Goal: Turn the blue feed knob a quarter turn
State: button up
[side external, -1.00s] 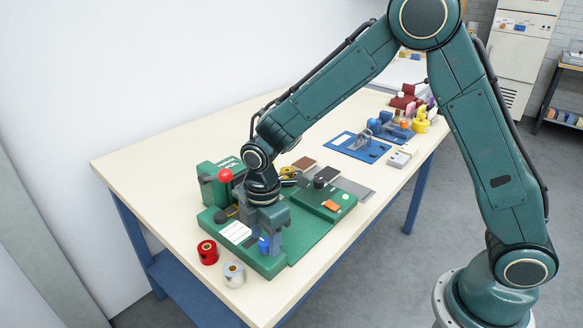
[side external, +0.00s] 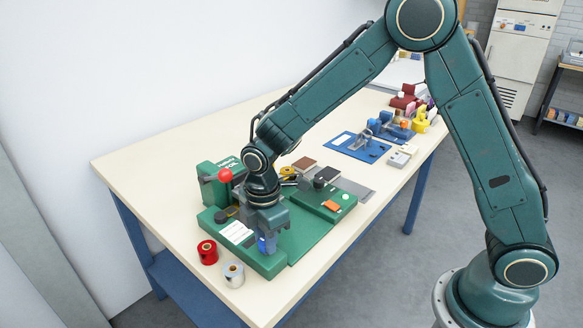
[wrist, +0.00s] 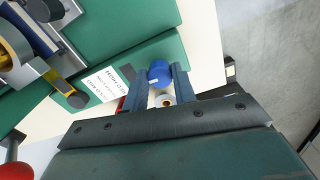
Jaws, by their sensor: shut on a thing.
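The blue feed knob (side external: 261,246) sits at the front end of the green foil machine's base (side external: 270,266). In the wrist view, the knob (wrist: 159,72) shows between two finger bars, with a small white mark on its face. My gripper (side external: 268,243) points down over the base and is shut on the knob, one finger on each side. In the side view the fingers cover much of the knob. The gripper also shows in the wrist view (wrist: 163,77).
A red spool (side external: 207,252) and a silver spool (side external: 234,275) stand beside the base near the table edge. A red ball (side external: 225,175) tops a lever behind my gripper. A green plate with a black knob (side external: 319,184) lies to the right.

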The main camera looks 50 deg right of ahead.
jog(key=m, duration=0.4)
jog(key=shift+m, duration=0.4)
jog(key=m, duration=0.4)
jog(key=shift+m, duration=0.3)
jog(key=m, duration=0.7)
jog(key=shift+m, duration=0.4)
jog(key=o, duration=1)
jog(key=shift+a, duration=0.1)
